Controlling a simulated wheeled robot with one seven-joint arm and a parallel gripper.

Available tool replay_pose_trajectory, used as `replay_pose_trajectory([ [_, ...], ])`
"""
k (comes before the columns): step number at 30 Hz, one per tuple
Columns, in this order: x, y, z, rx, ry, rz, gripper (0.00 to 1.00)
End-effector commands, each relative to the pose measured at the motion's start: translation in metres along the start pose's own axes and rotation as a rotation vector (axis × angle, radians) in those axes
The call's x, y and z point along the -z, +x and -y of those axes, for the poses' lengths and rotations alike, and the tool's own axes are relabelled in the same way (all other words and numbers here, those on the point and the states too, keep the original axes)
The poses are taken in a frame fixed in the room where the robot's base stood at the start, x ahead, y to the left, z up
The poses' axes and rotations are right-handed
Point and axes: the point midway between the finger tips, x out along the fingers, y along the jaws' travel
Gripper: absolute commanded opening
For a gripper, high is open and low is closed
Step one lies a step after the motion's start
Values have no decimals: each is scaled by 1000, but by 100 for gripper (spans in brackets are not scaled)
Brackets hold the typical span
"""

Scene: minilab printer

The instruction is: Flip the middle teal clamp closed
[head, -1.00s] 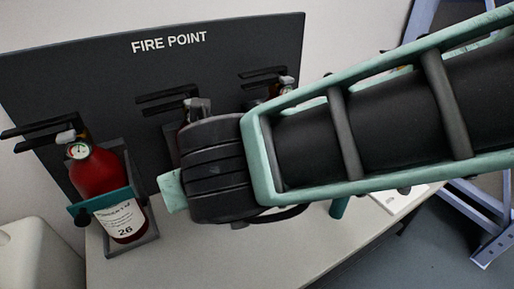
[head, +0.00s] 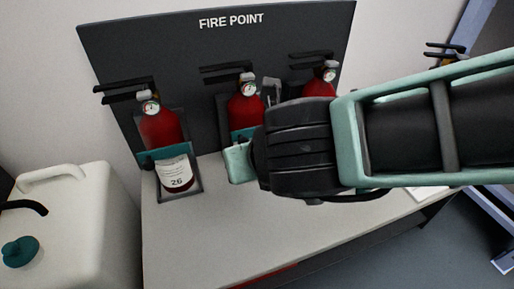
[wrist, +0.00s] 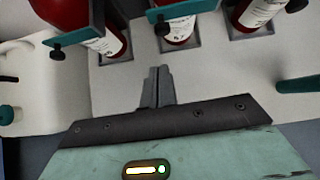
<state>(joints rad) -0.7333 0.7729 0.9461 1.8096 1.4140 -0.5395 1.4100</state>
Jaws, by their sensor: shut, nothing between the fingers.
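The middle red extinguisher (head: 244,108) stands against the dark board, its lower part partly hidden by my arm. A teal clamp (head: 242,134) shows at its front in the head view. In the wrist view this teal clamp (wrist: 186,9) runs across the front of the cylinder, with a black knob (wrist: 163,28) at its left end. My gripper (wrist: 157,72) is shut and empty, its fingers pointing towards the extinguishers. In the wrist view the fingertips appear below the middle extinguisher, apart from the clamp.
The left extinguisher (head: 160,128) has a teal clamp (head: 163,153) across its front. The right extinguisher (head: 320,84) is partly behind my arm. A white jerrycan (head: 75,205) stands at left. The pale bench (head: 230,240) is clear in front.

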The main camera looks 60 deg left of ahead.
Motion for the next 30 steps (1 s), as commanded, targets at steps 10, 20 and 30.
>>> replay_pose_trajectory([
  [10,-3,-59,-3,1,-1,0,0],
  [20,0,-80,-6,0,1,-1,0],
  [30,0,-80,-6,-1,1,0,0],
])
